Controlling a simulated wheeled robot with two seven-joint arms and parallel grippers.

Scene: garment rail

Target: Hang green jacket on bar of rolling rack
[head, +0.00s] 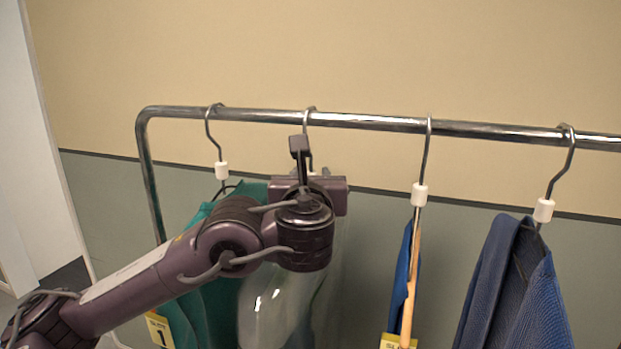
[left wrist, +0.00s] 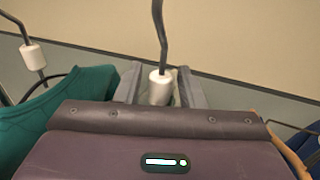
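The green jacket (head: 205,300) hangs below the bar (head: 370,121) of the rolling rack, partly behind my left arm, with a yellow "1" tag. My left gripper (head: 308,172) is just under the bar at a hook (head: 308,120) that sits over the bar. In the left wrist view its two fingers stand either side of that hanger's white collar (left wrist: 158,88), with narrow gaps showing; whether they grip lower down is hidden. My right gripper is out of view.
Another hook (head: 211,130) is on the bar to the left, close by. To the right hang a blue garment (head: 404,270) seen edge-on and a dark blue one (head: 515,290). A clear, see-through shape (head: 280,305) is below my gripper. Free bar shows between the hooks.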

